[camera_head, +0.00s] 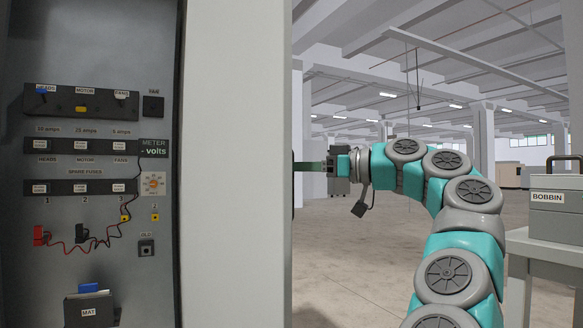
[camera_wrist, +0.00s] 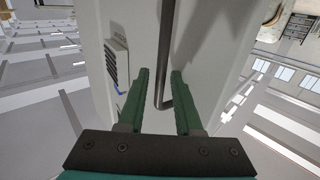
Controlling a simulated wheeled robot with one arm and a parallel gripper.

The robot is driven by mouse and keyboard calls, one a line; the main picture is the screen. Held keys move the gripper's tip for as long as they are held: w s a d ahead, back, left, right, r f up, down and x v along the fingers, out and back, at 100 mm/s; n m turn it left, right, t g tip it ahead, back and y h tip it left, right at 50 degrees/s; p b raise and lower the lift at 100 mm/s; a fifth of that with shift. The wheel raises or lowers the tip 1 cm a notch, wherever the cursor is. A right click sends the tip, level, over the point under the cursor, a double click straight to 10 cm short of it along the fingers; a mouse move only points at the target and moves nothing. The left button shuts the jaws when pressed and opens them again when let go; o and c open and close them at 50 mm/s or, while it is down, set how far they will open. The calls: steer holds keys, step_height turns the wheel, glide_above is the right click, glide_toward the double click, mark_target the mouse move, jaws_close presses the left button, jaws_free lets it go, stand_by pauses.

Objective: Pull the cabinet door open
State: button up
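The cabinet (camera_head: 96,135) stands open at the left of the head view, with its inner panel showing. The pale grey door (camera_head: 235,160) stands swung out, to the right of the opening. My gripper (camera_head: 308,166) is at the door's right edge, on its outer side; the door partly hides the fingertips. In the wrist view the dark bar handle (camera_wrist: 166,50) runs down the door and bends near its lower end. My green fingers (camera_wrist: 160,72) are apart on either side of the bar, with visible gaps. I cannot tell how deep the bar sits between them.
The panel bears fuses, switches, a meter dial (camera_head: 153,183) and red and black leads. A grey BOBBIN box (camera_head: 555,207) sits on a table (camera_head: 545,245) at the right. Open concrete floor (camera_head: 345,250) lies beyond the door and my arm.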

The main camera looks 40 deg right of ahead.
steer(key=shift+o, duration=0.4)
steer(key=p+v, duration=0.2)
steer(key=v, duration=0.6)
steer(key=shift+a, duration=0.1)
stand_by(0.4)
